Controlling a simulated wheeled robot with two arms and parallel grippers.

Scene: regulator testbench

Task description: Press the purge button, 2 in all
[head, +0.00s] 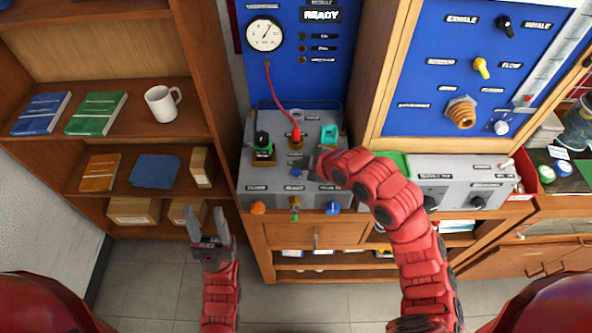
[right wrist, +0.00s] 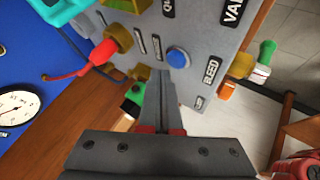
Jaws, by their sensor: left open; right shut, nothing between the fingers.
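In the head view the blue button (head: 296,173) is a small spot on the panel's top (head: 256,172). My right gripper (right wrist: 160,88) is shut and empty, its tips close beside the button; I cannot tell whether they touch the panel. In the head view my right gripper (head: 313,165) is partly hidden by its wrist. My left gripper (head: 207,222) is open and empty, left of the bench.
A red connector (head: 296,135) with a hose, a green-and-black fitting (head: 262,143) and a teal part (head: 329,134) stand around the button. An orange knob (head: 258,208) and a blue knob (head: 333,208) stick out in front. A gauge (head: 264,35) and a READY sign (head: 321,15) are behind.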

